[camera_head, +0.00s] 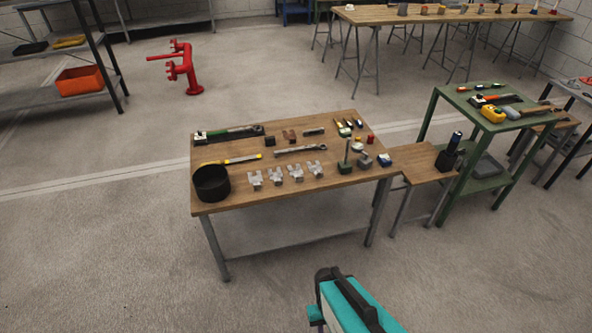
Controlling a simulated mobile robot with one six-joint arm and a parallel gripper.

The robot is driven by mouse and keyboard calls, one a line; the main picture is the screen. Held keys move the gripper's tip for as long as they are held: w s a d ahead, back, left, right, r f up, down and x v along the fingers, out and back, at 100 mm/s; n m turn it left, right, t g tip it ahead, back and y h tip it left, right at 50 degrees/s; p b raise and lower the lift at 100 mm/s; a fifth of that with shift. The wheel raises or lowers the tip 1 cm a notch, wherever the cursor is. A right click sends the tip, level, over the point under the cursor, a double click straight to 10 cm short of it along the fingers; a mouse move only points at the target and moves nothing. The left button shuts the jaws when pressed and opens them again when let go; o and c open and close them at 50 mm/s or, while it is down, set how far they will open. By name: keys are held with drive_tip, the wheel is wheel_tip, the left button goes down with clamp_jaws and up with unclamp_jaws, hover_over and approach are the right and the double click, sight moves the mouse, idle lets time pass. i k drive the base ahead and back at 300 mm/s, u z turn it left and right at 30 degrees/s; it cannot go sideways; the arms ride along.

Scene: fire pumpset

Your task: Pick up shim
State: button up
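Several silver-grey slotted plates, which look like the shims, lie in a row near the front edge of the wooden table (225,202). From left to right I see a shim (255,181), a second shim (275,178), a third shim (296,174) and another at the right end (316,170). They lie apart from each other. A teal and black part of my own arm shows at the bottom edge, well in front of the table. My gripper's fingers cannot be made out in this view.
A black round container (212,184) stands left of the shims. A wrench (300,150) lies behind them, and a gauge stand (346,160) stands to their right. A small wooden bench (420,165) and green cart (480,120) are at right. The floor in front is clear.

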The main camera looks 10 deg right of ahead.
sight(297, 173)
drive_tip(key=i, duration=0.25)
drive_tip(key=u, duration=0.05)
drive_tip(key=k, duration=1.3)
drive_tip(key=u, duration=0.4)
drive_tip(key=i, duration=0.5)
drive_tip(key=u, duration=0.75)
drive_tip(key=i, duration=1.35)
drive_tip(key=u, duration=0.1)
